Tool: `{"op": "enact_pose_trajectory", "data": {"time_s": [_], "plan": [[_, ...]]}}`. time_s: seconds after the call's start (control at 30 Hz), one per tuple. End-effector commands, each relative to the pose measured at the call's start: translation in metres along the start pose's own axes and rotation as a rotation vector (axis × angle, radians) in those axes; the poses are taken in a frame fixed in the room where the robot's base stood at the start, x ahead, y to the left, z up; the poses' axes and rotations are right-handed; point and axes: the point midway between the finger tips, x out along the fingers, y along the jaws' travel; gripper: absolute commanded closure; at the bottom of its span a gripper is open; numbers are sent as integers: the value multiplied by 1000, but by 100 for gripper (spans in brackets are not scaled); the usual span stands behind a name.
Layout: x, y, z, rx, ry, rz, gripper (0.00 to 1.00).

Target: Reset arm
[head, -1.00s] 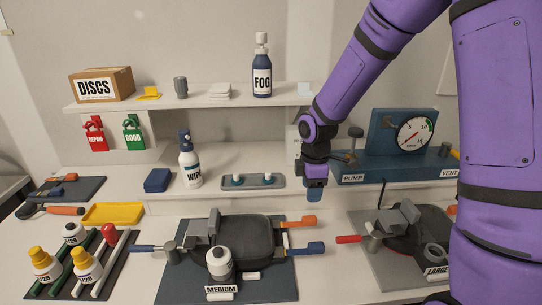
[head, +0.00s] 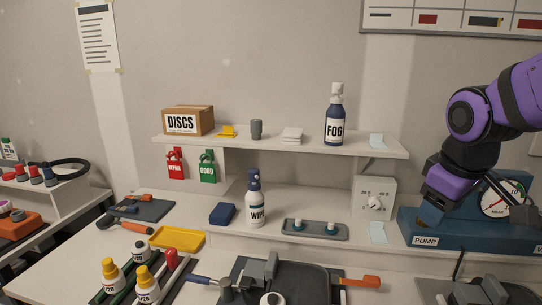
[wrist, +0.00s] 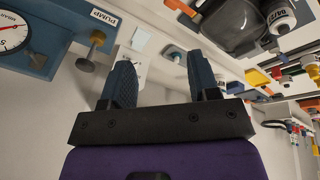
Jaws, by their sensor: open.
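My gripper (wrist: 160,85) shows in the wrist view with its two dark blue fingers apart and nothing between them. In the head view my purple arm is folded at the right, in front of the pump unit. The gripper end (head: 432,205) there hangs before the blue pump box (head: 415,228), partly covering it; its fingers are hard to make out against the blue. I cannot tell from this view how far apart they and the box are.
A shelf (head: 280,146) holds the DISCS box (head: 188,121) and the FOG bottle (head: 334,118). Below stand the WIPE bottle (head: 256,203), a grey tray (head: 315,229) and a white dial box (head: 373,198). A yellow tray (head: 176,238) lies at left. The air above the shelf is clear.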

Motion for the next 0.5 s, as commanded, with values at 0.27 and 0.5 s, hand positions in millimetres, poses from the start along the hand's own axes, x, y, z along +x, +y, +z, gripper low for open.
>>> {"op": "enact_pose_trajectory", "data": {"time_s": [0.27, 0.5], "plan": [[-52, -18, 48, 289, 109, 11, 45], [-74, -31, 80, 475, 178, -13, 45]]}}
